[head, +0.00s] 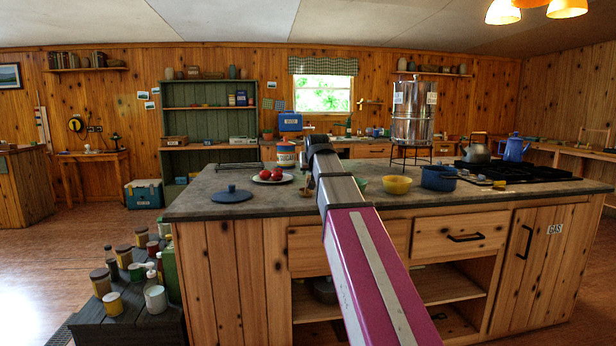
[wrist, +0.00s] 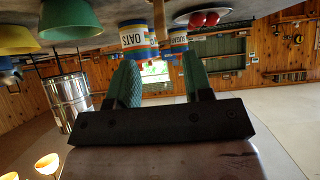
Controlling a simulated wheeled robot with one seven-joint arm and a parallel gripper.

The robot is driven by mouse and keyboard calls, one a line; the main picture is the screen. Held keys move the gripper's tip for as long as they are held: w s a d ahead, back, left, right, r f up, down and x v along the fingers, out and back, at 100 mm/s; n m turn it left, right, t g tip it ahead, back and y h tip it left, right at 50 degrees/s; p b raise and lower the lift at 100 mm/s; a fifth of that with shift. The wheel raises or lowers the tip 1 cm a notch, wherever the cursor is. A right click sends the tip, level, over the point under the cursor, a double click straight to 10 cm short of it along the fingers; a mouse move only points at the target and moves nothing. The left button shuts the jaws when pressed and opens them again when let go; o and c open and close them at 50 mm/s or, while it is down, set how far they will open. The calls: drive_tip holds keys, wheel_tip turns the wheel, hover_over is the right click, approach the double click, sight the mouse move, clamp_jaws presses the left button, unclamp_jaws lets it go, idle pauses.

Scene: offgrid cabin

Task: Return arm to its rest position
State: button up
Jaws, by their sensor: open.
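My magenta and grey arm (head: 370,265) stretches forward from the bottom of the head view over the kitchen island. Its dark end is near the island's middle, and my gripper's fingers are hidden there. In the wrist view, which is upside down, my gripper (wrist: 161,80) shows two green fingers spread apart with nothing held between them. Beyond the fingers stand an oats canister (wrist: 133,38) and a sugar canister (wrist: 180,38). The sugar canister also shows in the head view (head: 286,156), left of the arm's end. The oats canister is hidden behind the arm there.
The island top (head: 225,180) carries a plate of tomatoes (head: 272,177), a blue lid (head: 230,195), a yellow bowl (head: 397,185), a blue pot (head: 438,178), a steel urn (head: 411,112) on a stand and a hob (head: 530,174). Jars stand on a low dark crate (head: 125,320) at left.

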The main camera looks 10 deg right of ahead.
drive_tip(key=s+f+g, duration=0.2)
drive_tip(key=s+f, duration=0.4)
drive_tip(key=f, duration=0.7)
drive_tip(key=s+f+g, duration=0.3)
drive_tip(key=s+f, duration=0.2)
drive_tip(key=f, duration=0.8)
drive_tip(key=s+f+g, duration=0.2)
drive_tip(key=s+f, duration=0.4)
drive_tip(key=f, duration=0.8)
drive_tip(key=s+f+g, duration=0.3)
drive_tip(key=s+f, duration=0.7)
drive_tip(key=s, duration=0.2)
drive_tip(key=shift+f+g, duration=0.3)
drive_tip(key=shift+f, duration=0.1)
